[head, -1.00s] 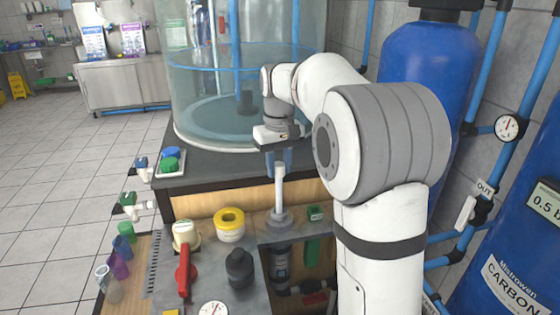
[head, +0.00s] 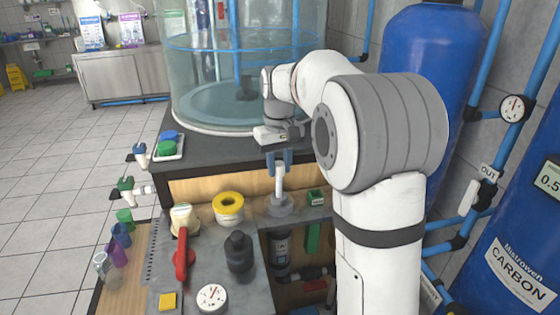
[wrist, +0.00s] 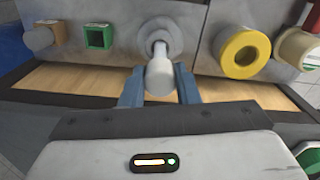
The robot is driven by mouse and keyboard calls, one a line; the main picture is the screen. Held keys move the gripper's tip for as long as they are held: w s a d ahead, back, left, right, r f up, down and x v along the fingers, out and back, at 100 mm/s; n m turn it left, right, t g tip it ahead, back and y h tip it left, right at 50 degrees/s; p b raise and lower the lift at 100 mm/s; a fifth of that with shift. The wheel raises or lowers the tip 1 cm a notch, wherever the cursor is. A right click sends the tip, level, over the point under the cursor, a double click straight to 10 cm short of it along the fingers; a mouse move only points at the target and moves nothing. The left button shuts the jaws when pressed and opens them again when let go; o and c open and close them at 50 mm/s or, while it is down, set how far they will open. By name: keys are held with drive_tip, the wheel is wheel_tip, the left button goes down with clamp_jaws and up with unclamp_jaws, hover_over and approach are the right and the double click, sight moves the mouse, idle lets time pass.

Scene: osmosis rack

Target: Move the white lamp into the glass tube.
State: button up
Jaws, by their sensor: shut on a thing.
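The white lamp (head: 279,183) is a slim white stick, held upright between the blue fingers of my gripper (head: 280,164). Its lower end meets a round grey collar (head: 280,206) on the grey bench top. In the wrist view the lamp (wrist: 159,77) is between the fingers of my gripper (wrist: 160,88), with its far end in the middle of the grey collar (wrist: 159,36). The lamp's lower end is hidden in the collar. I cannot make out a separate glass tube there; how deep the lamp sits is unclear.
A yellow roll (head: 229,204), a black bottle (head: 239,254), a red-handled tool (head: 181,256) and a gauge (head: 212,297) are left of the collar. A green square holder (head: 315,197) is close on its right. A large clear tank (head: 205,60) stands behind.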

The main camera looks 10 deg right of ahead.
sight(279, 185)
drive_tip(key=shift+f+b, duration=0.85)
drive_tip(key=shift+f, duration=1.05)
drive_tip(key=shift+f, duration=0.15)
drive_tip(key=shift+f+b, duration=0.75)
drive_tip(key=shift+f, duration=0.5)
drive_tip(key=o, duration=1.3)
drive_tip(key=shift+c, duration=0.2)
drive_tip(key=shift+r, duration=0.1)
wheel_tip(279, 185, up, 8)
drive_tip(key=p, duration=0.7)
